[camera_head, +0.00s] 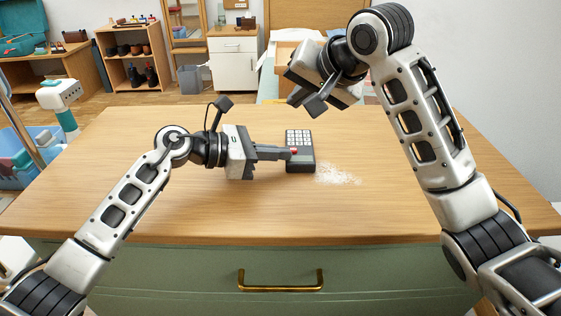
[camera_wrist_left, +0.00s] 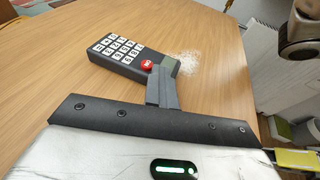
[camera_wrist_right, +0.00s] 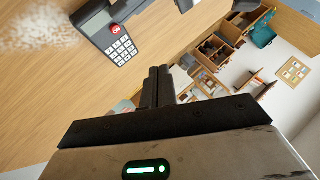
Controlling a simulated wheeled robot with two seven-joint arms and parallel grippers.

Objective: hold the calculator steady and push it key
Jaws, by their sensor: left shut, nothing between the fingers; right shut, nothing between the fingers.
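The dark calculator (camera_head: 300,165) with white keys lies on the table, near its middle. Its red key labelled ON shows in the right wrist view (camera_wrist_right: 115,29) and as a red key in the left wrist view (camera_wrist_left: 147,65). My left gripper (camera_head: 289,153) is shut and empty, with its fingertips at the calculator's left side by the red key; they overlap the calculator in the left wrist view, and I cannot tell if they touch it. My right gripper (camera_head: 298,103) is shut and empty, raised above and behind the calculator, apart from it.
A white powdery patch (camera_head: 338,174) lies on the wooden table (camera_head: 140,135) just right of the calculator. The rest of the tabletop is clear. A brass handle (camera_head: 280,287) is on the green drawer front below the table edge.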

